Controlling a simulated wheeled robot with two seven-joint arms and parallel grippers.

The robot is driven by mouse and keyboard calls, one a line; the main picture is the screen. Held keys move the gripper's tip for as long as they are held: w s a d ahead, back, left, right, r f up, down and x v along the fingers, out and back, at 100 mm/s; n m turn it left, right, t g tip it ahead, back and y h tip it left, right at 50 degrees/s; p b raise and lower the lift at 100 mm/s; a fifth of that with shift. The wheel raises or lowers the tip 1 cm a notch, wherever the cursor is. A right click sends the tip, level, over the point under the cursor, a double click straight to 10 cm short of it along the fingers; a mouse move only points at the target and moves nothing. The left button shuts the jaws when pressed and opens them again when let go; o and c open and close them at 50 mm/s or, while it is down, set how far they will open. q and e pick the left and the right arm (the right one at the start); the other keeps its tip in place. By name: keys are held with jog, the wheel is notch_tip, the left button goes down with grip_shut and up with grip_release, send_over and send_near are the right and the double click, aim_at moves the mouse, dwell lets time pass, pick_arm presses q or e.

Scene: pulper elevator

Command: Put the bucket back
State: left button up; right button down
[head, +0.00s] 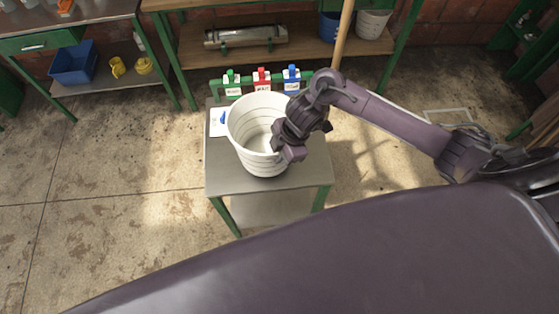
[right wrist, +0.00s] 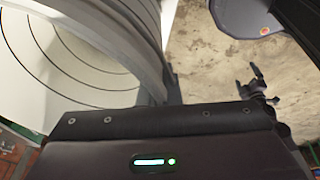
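A white bucket (head: 248,130) with dark rings inside stands upright over the small metal table (head: 228,180). I cannot tell whether its base rests fully on the top. My right gripper (head: 285,142) is at the bucket's right rim. In the right wrist view the bucket's ringed inside (right wrist: 60,50) fills the left, and grey finger parts (right wrist: 150,75) lie close together along its wall, seemingly shut on it. My left gripper (right wrist: 252,82) shows small in the right wrist view, its fingers apart and empty. It is not in the head view.
Green, red and blue labelled holders (head: 261,80) line the table's back. Behind stands a shelf (head: 200,50) with a blue bucket (head: 329,27) and another white bucket (head: 373,24). A wooden pole (head: 343,38) rises behind the table. The floor at left is clear.

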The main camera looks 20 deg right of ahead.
notch_tip(320, 180, down, 4)
jog(key=shift+f, duration=0.2)
jog(key=c, duration=1.7)
grip_release()
jog(key=shift+r, duration=0.1)
jog(key=v, duration=1.1)
jog(key=shift+s+d+r, duration=0.1)
jog(key=shift+d+r, duration=0.05)
jog(key=shift+r, duration=0.25)
